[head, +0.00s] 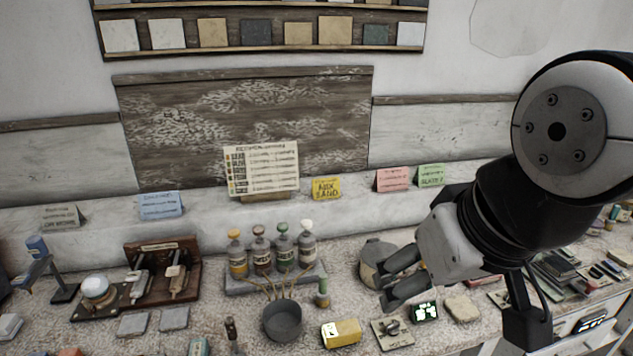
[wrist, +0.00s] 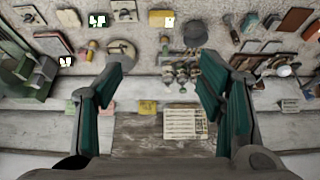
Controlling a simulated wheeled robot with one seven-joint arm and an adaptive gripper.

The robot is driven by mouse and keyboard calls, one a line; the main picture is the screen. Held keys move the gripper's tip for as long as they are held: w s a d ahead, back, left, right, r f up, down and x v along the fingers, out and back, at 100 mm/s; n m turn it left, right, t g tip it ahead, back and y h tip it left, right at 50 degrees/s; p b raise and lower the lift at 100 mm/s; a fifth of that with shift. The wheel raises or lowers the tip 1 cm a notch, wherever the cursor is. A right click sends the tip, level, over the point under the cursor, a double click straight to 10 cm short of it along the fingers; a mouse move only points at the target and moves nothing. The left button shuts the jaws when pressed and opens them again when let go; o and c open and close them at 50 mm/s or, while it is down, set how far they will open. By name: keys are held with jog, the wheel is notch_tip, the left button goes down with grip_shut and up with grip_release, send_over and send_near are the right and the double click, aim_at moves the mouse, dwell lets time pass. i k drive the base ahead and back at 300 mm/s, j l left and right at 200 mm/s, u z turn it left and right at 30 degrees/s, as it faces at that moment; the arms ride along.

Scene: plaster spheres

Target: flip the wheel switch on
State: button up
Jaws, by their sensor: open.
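I cannot read which one is the wheel switch, or whether either is on. The board also shows at the right of the wrist view (wrist: 250,62). My gripper (head: 385,284) is open and empty, above the worktop and well to the right of the switches. Its two spread fingers also show in the wrist view (wrist: 160,66).
Several bottles (head: 260,252) stand on a rack between the switches and my gripper, with a dark pot (head: 283,320) in front. A yellow block (head: 341,333) and a round canister (head: 376,262) are near my gripper.

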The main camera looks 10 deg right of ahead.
aim_at(564, 251)
jog(key=z, duration=1.65)
jog(key=i+l+u, duration=0.1)
jog(key=i, duration=0.4)
jog(key=i+l, duration=0.35)
jog(key=i, duration=0.2)
jog(key=j+u, duration=0.05)
